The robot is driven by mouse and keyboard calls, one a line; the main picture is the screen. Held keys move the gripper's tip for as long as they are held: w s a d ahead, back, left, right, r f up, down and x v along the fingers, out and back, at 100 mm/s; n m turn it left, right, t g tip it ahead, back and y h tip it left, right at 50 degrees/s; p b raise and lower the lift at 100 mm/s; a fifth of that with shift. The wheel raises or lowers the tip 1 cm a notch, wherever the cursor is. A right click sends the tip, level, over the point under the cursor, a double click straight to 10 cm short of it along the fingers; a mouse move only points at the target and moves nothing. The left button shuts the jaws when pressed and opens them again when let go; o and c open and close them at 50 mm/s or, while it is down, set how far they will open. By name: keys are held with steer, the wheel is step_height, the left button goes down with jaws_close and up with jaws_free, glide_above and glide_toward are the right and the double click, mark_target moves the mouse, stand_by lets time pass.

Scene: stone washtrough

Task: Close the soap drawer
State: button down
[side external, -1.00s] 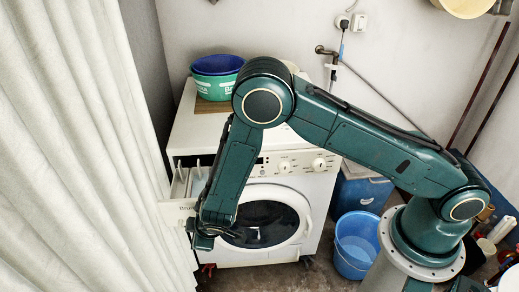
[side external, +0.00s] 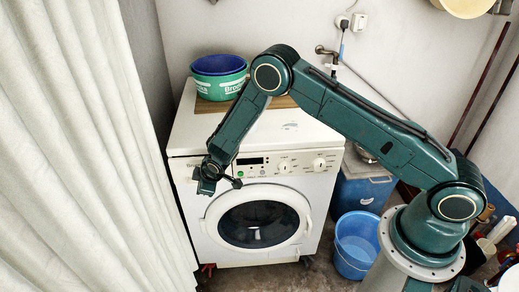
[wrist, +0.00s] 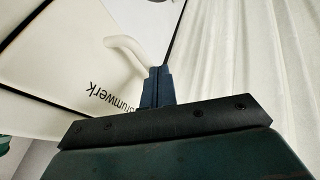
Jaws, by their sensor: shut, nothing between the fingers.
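The soap drawer (side external: 183,170) is at the top left of the white washing machine (side external: 262,178). Its front sits in line with the machine's face, with no open compartments showing. In the wrist view the lettered drawer front (wrist: 110,82) fills the left part, with a pale curved piece (wrist: 125,50) near the fingertips. My gripper (side external: 209,172) is shut and empty, right at the drawer front. In the wrist view its fingers (wrist: 157,78) are together against or just before the front; contact cannot be told. The gripper hides part of the drawer's right side in the side view.
A white curtain (side external: 85,150) hangs close to the left of the machine. Green and blue basins (side external: 219,84) stand on a board on top. A blue bucket (side external: 357,243) is on the floor at right. The round door (side external: 258,222) is below my gripper.

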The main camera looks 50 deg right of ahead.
steer(key=shift+w+d, duration=0.45)
steer(key=shift+d, duration=0.05)
steer(key=shift+w+d, duration=0.1)
steer(key=s+a+r, duration=0.4)
steer(key=s+r, duration=0.5)
stand_by(0.7)
steer(key=shift+r, duration=0.1)
